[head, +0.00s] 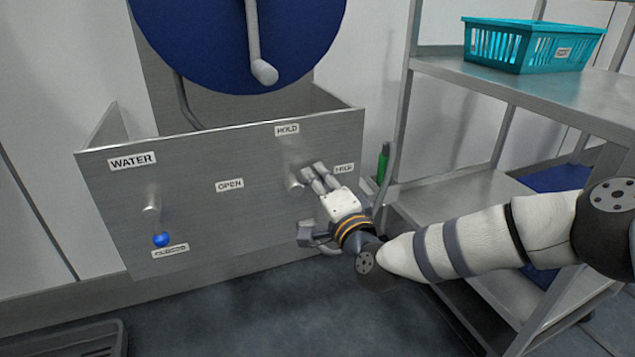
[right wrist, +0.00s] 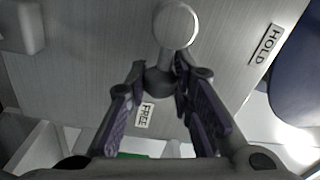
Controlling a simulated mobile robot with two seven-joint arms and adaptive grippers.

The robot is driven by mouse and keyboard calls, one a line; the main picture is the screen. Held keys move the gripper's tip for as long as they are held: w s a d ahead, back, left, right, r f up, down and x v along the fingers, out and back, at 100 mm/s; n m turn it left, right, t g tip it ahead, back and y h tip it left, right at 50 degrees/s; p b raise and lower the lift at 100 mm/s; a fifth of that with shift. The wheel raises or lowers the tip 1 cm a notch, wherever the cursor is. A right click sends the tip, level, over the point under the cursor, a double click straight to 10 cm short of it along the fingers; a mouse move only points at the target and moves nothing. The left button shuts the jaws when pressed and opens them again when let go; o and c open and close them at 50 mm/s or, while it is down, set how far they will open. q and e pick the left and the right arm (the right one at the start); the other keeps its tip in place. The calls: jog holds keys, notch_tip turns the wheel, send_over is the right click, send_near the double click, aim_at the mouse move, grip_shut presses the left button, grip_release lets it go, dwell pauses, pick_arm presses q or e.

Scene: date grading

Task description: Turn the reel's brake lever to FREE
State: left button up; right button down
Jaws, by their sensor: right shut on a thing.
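The brake lever's round hub (right wrist: 175,25) sits on the metal panel (head: 190,215) below the blue reel (head: 220,40). In the right wrist view its arm runs from the hub to a dark knob (right wrist: 160,82), towards the FREE label (right wrist: 145,115). The HOLD label (right wrist: 265,45) is off to the side; it also shows in the head view (head: 287,130). My right gripper (head: 316,180) is shut on the lever's knob, with a finger on each side. In the head view the gripper hides most of the lever. My left gripper is out of view.
A water lever with a blue knob (head: 161,239) is on the panel's left, at CLOSED. A metal shelf rack (head: 490,90) with a teal basket (head: 500,48) stands at the right. A green bottle (head: 383,162) is beside the panel. A dark crate (head: 75,342) lies at lower left.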

jog(key=shift+f+m, duration=0.15)
jog(key=shift+m, duration=0.25)
jog(key=c, duration=1.4)
grip_release()
jog(key=shift+o, duration=0.2)
jog(key=v, duration=1.2)
jog(key=shift+f, duration=0.1)
